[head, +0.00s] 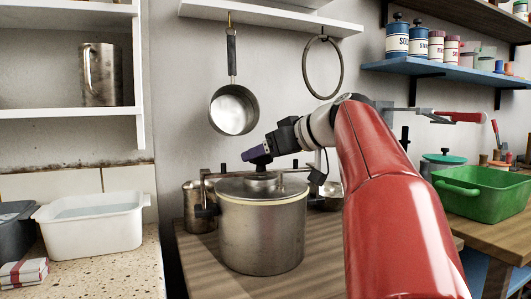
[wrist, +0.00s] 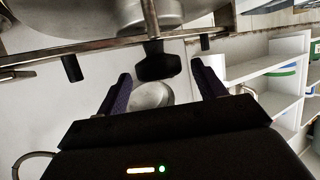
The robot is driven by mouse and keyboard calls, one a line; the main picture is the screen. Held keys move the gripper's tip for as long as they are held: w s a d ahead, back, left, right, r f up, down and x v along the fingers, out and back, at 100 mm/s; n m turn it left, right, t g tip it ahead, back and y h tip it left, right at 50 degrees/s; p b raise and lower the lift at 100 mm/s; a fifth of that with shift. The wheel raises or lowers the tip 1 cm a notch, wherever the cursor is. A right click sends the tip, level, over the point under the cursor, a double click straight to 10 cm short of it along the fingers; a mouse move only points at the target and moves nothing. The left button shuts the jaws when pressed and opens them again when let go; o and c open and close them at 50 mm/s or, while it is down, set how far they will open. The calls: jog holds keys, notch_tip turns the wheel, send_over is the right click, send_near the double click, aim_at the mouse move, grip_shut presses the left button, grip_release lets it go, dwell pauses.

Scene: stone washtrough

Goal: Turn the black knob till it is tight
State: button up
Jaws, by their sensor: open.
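A steel pot (head: 262,235) with a flat lid stands on the wooden counter in the head view. A black knob (wrist: 157,62) shows in the wrist view, below a metal bar (wrist: 105,50) that crosses the picture. In the head view a dark piece, apparently the knob (head: 262,160), sits above the lid's centre. My gripper (head: 256,153) is over the lid there, its purple fingers close to the knob. In the wrist view my gripper (wrist: 160,82) is open, with the knob between and slightly beyond the fingertips. I cannot tell whether either finger touches it.
A saucepan (head: 233,110) and a ring (head: 323,68) hang on the wall behind. A metal pot (head: 199,205) stands just left of the lidded pot. A white basin (head: 92,222) is at left, a green tub (head: 482,190) at right. Some wooden counter in front is clear.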

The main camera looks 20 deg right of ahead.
jog(key=c, duration=1)
jog(key=shift+f+b, duration=0.1)
jog(key=shift+b, duration=0.2)
